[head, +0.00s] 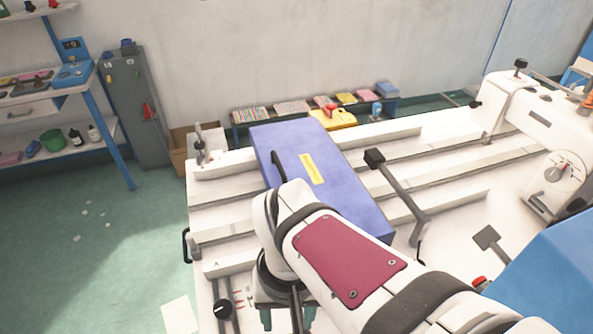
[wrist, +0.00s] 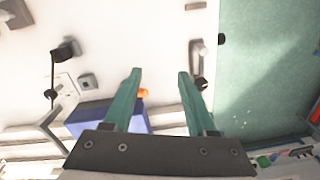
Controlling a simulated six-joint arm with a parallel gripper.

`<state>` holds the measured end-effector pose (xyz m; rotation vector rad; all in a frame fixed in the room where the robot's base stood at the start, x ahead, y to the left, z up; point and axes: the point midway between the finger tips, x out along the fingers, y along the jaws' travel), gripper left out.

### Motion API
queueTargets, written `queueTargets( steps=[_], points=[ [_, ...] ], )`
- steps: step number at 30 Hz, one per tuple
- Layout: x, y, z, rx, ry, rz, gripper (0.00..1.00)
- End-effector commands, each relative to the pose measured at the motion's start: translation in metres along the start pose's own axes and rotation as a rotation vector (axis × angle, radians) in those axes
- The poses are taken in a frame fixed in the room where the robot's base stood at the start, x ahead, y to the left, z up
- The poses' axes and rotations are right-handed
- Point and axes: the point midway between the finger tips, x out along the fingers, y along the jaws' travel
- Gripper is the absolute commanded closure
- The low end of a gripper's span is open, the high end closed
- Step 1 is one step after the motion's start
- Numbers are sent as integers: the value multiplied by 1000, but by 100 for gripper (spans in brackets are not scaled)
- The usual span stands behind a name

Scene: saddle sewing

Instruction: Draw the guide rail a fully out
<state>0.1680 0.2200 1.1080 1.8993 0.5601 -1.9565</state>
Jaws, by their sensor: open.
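A black handle (head: 186,245) sticks out at the bed's left end. My gripper (head: 287,317) is low in the head view, over the near left part of the bed, its tips cut off by the frame's bottom edge. In the wrist view my gripper (wrist: 158,74) is open, its two green fingers apart with nothing between them. A pale grey bar-shaped handle (wrist: 196,60) with a dark end lies beyond the right finger, near the bed edge.
A blue-purple block (head: 345,200) with a yellow label lies across the rails beside my arm. A black-ended lever (head: 400,185) stands right of it. A black knob (head: 222,308) sits at the near left. Green floor (head: 90,235) is open on the left.

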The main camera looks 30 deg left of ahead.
Motion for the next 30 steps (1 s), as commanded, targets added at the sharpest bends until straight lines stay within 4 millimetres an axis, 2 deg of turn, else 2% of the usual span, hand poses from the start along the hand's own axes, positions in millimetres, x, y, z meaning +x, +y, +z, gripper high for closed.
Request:
queueTargets(
  steps=[1,3,6,7,11,21,25,30],
  points=[
    [8,-35,-4,-133,-3,14,43],
    [17,-75,-4,-277,4,29,43],
    [25,-106,0,-388,12,39,43],
    [27,-110,0,-402,13,40,43],
    [46,-111,1,-410,10,42,43],
    [141,-106,0,-407,7,43,43],
    [165,-106,-1,-406,9,42,43],
    [182,-105,-2,-405,11,40,43]
  ],
)
